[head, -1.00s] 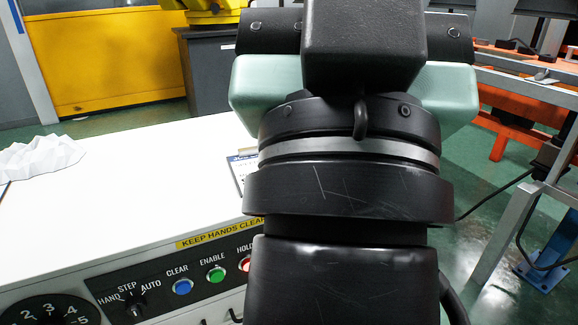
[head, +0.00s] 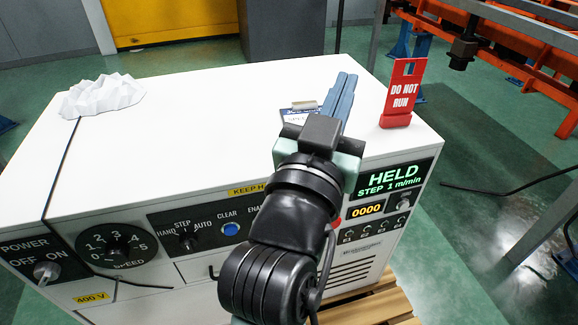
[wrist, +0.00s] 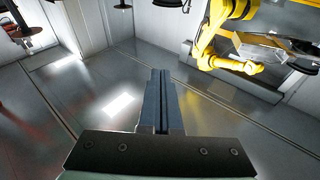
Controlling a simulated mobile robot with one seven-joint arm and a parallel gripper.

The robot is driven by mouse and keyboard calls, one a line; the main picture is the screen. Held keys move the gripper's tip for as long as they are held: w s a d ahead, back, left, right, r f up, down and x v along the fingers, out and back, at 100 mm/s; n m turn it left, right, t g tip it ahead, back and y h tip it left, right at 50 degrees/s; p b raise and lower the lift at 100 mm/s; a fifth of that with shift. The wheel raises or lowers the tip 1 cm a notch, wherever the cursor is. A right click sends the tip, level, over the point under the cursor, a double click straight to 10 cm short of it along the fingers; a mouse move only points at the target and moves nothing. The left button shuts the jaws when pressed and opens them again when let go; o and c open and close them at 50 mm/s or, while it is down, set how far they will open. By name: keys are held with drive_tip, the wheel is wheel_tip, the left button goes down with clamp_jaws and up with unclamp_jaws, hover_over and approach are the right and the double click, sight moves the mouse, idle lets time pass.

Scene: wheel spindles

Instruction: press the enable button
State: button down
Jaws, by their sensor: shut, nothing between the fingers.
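The enable button is hidden behind my arm in the head view. Only the start of its "ENABLE" label (head: 255,210) shows on the cabinet's front panel, right of the blue CLEAR button (head: 231,229). A sliver of the red hold button (head: 333,225) shows at my arm's right edge. My gripper (head: 346,78) is shut and empty, its blue fingers together, above the white cabinet top (head: 200,125) and pointing toward the back, away from the panel. In the wrist view the shut fingers (wrist: 161,80) point out over the open floor.
A red "DO NOT RUN" sign (head: 402,95) stands at the cabinet's right rear. A display (head: 392,180) reads HELD, STEP 1 m/min. A speed dial (head: 117,247) and power switch (head: 47,272) are left.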

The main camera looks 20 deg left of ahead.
drive_tip(key=s+a+f+n+g+p, duration=0.1)
drive_tip(key=a+f+g+p, duration=0.15)
drive_tip(key=f, duration=0.65)
drive_tip(key=s+a+f+n+g+p, duration=0.1)
drive_tip(key=a+f+g, duration=0.15)
drive_tip(key=f, duration=0.65)
drive_tip(key=s+f+n+g+h+p, duration=0.1)
drive_tip(key=s+f+n+p, duration=0.1)
drive_tip(key=s+f, duration=0.7)
wheel_tip(320, 180, down, 3)
drive_tip(key=shift+s+a+f+n+p, duration=0.1)
drive_tip(key=shift+s+a+n+p, duration=0.25)
drive_tip(key=shift+p, duration=0.15)
drive_tip(key=shift+w, duration=0.1)
drive_tip(key=w+a+b, duration=0.1)
drive_tip(key=w+a, duration=0.4)
drive_tip(key=w, duration=0.2)
drive_tip(key=shift+w, duration=0.15)
drive_tip(key=shift+w+a+b, duration=0.2)
drive_tip(key=shift+w+b, duration=0.1)
drive_tip(key=shift+b, duration=0.1)
